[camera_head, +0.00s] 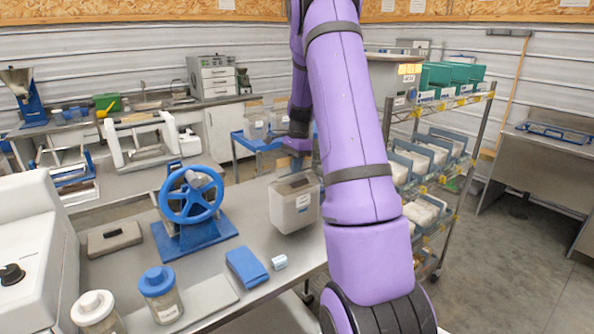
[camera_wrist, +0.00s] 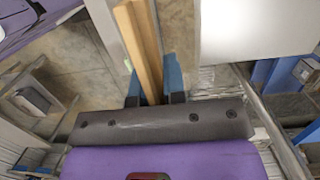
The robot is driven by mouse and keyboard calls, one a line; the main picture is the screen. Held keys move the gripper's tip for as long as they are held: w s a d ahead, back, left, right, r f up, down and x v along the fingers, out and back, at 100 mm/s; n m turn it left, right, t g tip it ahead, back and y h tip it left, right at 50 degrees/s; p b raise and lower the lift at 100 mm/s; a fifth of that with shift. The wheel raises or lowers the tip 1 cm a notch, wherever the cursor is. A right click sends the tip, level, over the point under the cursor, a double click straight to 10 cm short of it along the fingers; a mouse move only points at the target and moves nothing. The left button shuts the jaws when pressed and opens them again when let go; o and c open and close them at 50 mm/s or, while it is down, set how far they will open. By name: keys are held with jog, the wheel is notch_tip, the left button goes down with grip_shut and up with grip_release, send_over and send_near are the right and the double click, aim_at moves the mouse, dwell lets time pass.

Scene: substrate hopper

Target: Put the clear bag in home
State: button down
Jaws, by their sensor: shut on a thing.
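In the wrist view my gripper's blue fingers (camera_wrist: 153,88) are shut on a tan strip (camera_wrist: 147,40), which looks like the bag's top bar. Whether the bag's base touches the bench is hard to tell. No place marked home can be read; similar clear bags (camera_head: 255,126) stand on a blue cart (camera_head: 250,143) behind.
The bench (camera_head: 225,265) holds a blue handwheel device (camera_head: 190,200), lidded jars (camera_head: 160,294), a blue cloth (camera_head: 246,267) and a small white roll (camera_head: 279,262). A wire rack (camera_head: 475,140) with bins and bagged trays stands at right. Floor beyond the rack is open.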

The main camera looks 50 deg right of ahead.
jog(key=shift+w+d, duration=0.2)
jog(key=shift+w, duration=0.05)
jog(key=shift+f, duration=1.8)
jog(key=c, duration=1.2)
grip_release()
jog(key=shift+f, duration=0.1)
